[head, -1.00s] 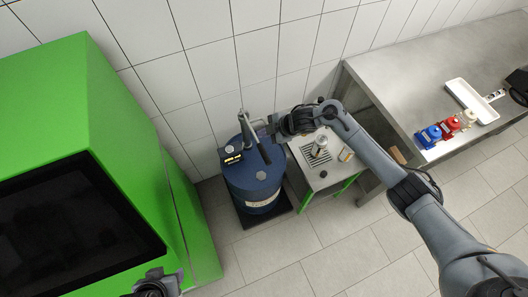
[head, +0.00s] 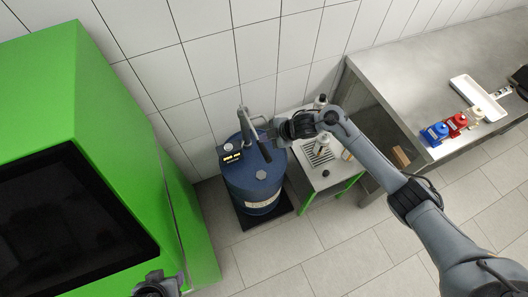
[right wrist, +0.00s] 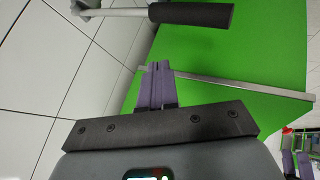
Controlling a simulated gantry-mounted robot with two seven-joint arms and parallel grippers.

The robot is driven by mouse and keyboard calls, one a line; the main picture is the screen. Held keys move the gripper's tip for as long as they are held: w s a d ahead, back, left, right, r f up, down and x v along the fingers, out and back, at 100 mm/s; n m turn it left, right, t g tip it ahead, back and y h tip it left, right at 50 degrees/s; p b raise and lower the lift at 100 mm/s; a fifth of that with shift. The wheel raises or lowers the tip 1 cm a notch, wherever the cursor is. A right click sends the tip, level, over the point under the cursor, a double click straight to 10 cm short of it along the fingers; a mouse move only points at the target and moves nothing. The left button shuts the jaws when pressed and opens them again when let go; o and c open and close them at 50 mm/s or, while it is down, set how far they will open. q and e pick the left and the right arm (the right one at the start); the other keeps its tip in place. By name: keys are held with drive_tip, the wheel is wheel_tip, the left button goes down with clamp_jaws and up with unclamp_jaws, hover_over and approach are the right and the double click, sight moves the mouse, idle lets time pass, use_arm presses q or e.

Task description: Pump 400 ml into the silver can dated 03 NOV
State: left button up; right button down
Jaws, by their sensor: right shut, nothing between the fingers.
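A hand pump (head: 243,122) stands on the blue drum (head: 258,188). Its lever ends in a black grip (head: 264,151), which also shows at the top of the right wrist view (right wrist: 190,14). My right gripper (head: 269,134) is just right of the lever. In the right wrist view, its purple fingers (right wrist: 158,75) are shut, empty and apart from the grip. A silver can (head: 320,150) stands on the small bench, partly hidden by my right arm; its date is unreadable. My left gripper (head: 158,286) is at the bottom edge, its fingers not clear.
A small display (head: 230,156) with yellow digits, too small to read, sits on the drum's left. The small bench (head: 325,180) has a slotted grate. A steel table (head: 400,90) at right holds blue (head: 436,131) and red (head: 456,122) containers. A green cabinet (head: 110,90) stands at left.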

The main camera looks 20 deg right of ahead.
sight(266, 150)
wheel_tip(266, 150, down, 4)
drive_tip(key=shift+s+r+b, duration=0.15)
drive_tip(key=shift+r+b, duration=0.1)
drive_tip(key=shift+b, duration=0.55)
use_arm(q)
wheel_tip(266, 150, down, 3)
drive_tip(key=shift+a+r, duration=0.1)
drive_tip(key=shift+r, duration=0.1)
use_arm(e)
drive_tip(key=shift+f, duration=0.1)
idle(0.9)
drive_tip(key=shift+f, duration=0.1)
drive_tip(key=shift+s+f, duration=0.1)
drive_tip(key=shift+f, duration=0.15)
use_arm(q)
drive_tip(key=shift+f, duration=0.15)
